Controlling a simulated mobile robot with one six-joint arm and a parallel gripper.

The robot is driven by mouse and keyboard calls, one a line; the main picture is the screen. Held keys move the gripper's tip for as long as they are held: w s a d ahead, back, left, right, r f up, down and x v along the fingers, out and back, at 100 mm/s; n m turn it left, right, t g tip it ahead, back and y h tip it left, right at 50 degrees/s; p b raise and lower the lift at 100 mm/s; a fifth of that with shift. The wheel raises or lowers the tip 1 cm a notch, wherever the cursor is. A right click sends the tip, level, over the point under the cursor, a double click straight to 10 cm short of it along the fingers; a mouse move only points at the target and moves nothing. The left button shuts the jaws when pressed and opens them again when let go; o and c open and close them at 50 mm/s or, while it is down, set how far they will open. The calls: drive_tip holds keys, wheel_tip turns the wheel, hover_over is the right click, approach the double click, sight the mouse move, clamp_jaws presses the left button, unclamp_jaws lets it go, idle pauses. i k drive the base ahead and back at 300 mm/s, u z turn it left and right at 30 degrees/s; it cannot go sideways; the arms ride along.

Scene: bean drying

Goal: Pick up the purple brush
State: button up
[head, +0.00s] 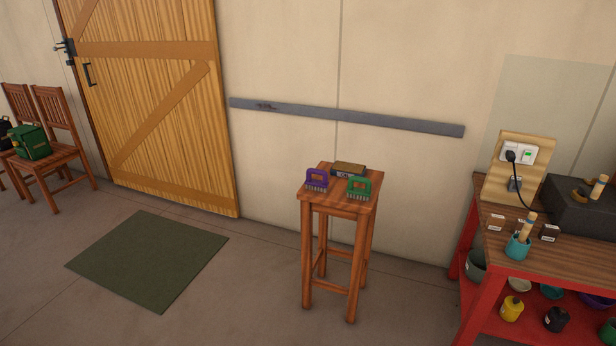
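The purple brush (317,180) stands on the left side of a tall wooden stool (338,203), with its handle up and its bristles down. A green brush (358,188) of the same shape stands to its right, near the stool's front right corner. A brown block-like item with a dark side (348,170) lies behind them on the stool top. The purple brush is in plain sight with nothing in front of it. My gripper is not in view.
A red workbench (489,283) with a wooden top, cups and a power socket stands at the right. A green mat (150,258) lies on the floor at left. Wooden chairs (62,140) stand by the wooden door (150,90). The floor around the stool is clear.

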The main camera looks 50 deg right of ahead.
sight(310, 183)
drive_tip(key=z, duration=0.3)
drive_tip(key=i, duration=1.55)
drive_tip(key=z, duration=0.2)
